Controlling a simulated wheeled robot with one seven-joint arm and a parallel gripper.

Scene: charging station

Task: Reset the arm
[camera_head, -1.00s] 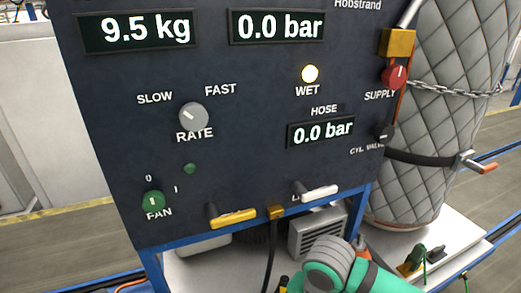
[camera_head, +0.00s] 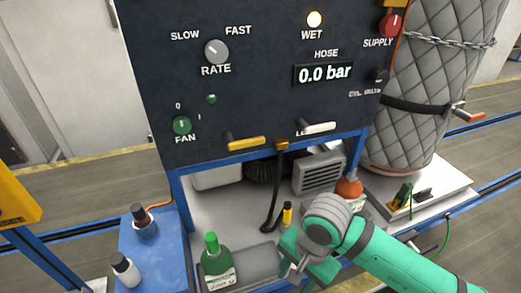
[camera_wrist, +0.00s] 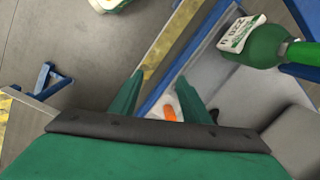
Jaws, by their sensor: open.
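My gripper (camera_head: 298,258) is at the end of my green arm, low over the front edge of the shelf under the dark control panel (camera_head: 250,100). In the wrist view, the two green fingers of my gripper (camera_wrist: 160,92) stand apart, with nothing held between them. Beyond them I see a blue frame edge and a small orange and white item (camera_wrist: 170,112), partly hidden. A green bottle (camera_head: 216,264) with a white label stands to the left of my gripper, apart from it. The bottle also shows at the upper right of the wrist view (camera_wrist: 264,44).
A yellow marker-like item (camera_head: 287,215) and a black hose (camera_head: 271,205) are just behind my gripper. An orange-topped item (camera_head: 349,187) is close behind my arm. A blue stand (camera_head: 155,265) with two small bottles is at left. A chained quilted cylinder (camera_head: 435,80) stands at right.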

